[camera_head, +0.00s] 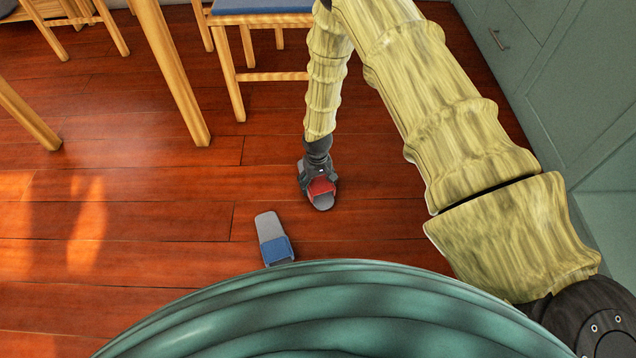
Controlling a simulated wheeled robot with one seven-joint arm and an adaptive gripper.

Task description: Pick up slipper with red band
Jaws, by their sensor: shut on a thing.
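The slipper with the red band (321,187) is grey with a red strap, on or just above the wooden floor; I cannot tell if it is lifted. My gripper (316,172) is directly over it and shut on it, near the strap. The fingertips and part of the slipper's sole are partly hidden by the gripper's dark body. A second slipper with a blue band (276,249) lies on the floor to the lower left, apart from my gripper.
Wooden chair legs and a table leg (178,85) stand at the upper left. A chair with a blue seat (262,8) is at the top. Grey-green cabinet fronts (575,80) line the right side. The floor (150,215) at left is clear.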

